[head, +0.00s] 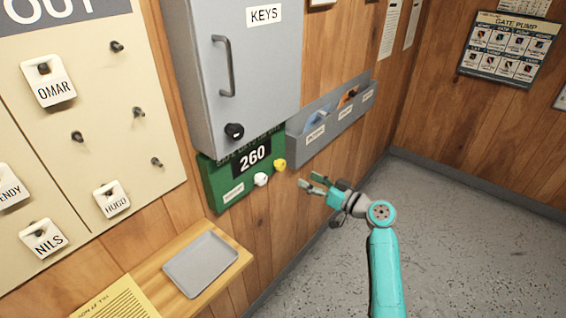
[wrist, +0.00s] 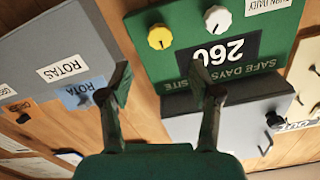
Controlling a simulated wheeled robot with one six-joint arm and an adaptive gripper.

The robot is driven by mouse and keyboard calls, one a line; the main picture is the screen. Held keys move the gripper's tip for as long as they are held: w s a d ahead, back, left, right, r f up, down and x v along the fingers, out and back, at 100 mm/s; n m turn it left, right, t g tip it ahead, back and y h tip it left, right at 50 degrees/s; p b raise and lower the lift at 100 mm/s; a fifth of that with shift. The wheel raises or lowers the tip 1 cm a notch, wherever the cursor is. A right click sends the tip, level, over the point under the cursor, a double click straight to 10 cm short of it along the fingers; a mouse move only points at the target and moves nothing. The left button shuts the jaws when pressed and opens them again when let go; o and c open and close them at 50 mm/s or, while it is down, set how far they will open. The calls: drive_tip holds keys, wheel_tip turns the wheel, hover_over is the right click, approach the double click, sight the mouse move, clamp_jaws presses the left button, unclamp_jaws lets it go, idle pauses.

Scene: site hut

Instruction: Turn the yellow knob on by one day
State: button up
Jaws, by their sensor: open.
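The yellow knob (head: 280,163) sits at the right end of a green board (head: 212,187) on the wall, which shows 260 on a black display (head: 252,155). A white knob (head: 261,179) is beside it, to its lower left. In the wrist view, upside down, the yellow knob (wrist: 160,37) has a dark pointer mark, and the white knob (wrist: 218,19) is to its right. My gripper (head: 312,186) is open and empty, to the right of the yellow knob and apart from it. Its two fingers (wrist: 164,88) also show in the wrist view, below the knobs.
A grey key cabinet (head: 256,75) with a handle hangs above the board. A grey wall rack (head: 330,118) with papers is to the right of the board. A wooden shelf (head: 234,272) with a grey tray (head: 200,264) stands out below. The floor at right is clear.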

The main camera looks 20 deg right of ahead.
sight(283, 166)
drive_tip(key=x, duration=1.1)
drive_tip(key=shift+d+r, duration=0.1)
drive_tip(key=shift+r, duration=0.05)
drive_tip(key=c, duration=1.1)
drive_tip(key=shift+c, duration=0.2)
drive_tip(key=shift+m, duration=3.5)
drive_tip(key=shift+d, duration=0.1)
